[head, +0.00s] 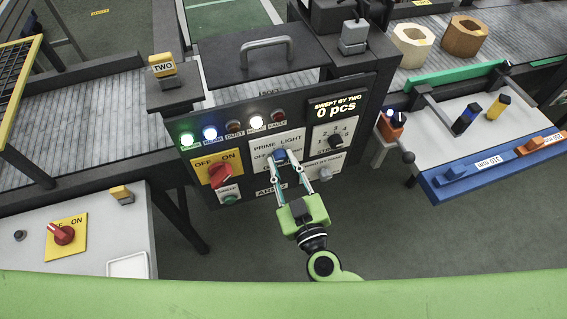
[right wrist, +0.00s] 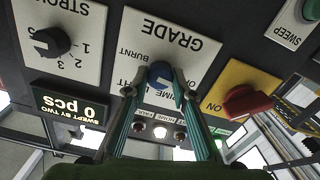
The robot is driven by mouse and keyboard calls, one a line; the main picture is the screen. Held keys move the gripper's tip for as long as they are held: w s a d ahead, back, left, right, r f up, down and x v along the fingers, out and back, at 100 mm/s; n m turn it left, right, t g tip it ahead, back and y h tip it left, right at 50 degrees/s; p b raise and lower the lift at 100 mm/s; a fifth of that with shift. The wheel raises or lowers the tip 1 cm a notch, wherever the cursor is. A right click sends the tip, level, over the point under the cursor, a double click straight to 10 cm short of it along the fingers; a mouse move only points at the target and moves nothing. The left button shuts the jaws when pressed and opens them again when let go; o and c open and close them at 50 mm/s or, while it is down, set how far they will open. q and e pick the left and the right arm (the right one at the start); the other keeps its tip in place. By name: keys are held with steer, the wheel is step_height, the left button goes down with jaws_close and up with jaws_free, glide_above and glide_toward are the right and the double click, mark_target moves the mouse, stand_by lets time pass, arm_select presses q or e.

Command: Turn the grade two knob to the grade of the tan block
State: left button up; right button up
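The blue grade knob (right wrist: 160,73) sits on a white plate marked GRADE, with PRIME, LIGHT, OFF and BURNT around it. It also shows on the dark machine panel in the head view (head: 281,156). My right gripper (head: 284,158) reaches up to the knob, a finger on either side. It also shows in the right wrist view (right wrist: 157,88); whether the fingertips press on the knob is unclear. The knob's pointer direction is hard to read. A tan ring-shaped block (head: 464,37) stands on the conveyor at the back right. My left gripper is not in view.
A paler cream block (head: 413,45) stands left of the tan one.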

steer(key=shift+r+m+p, duration=0.1)
steer(key=shift+m+p, duration=0.65)
steer(key=shift+m, duration=0.35)
steer(key=m, duration=0.2)
steer(key=shift+m+p, duration=0.3)
steer(key=shift+p, duration=0.1)
steer(key=m, duration=0.2)
steer(key=shift+m, duration=1.9)
steer(key=o, duration=1.1)
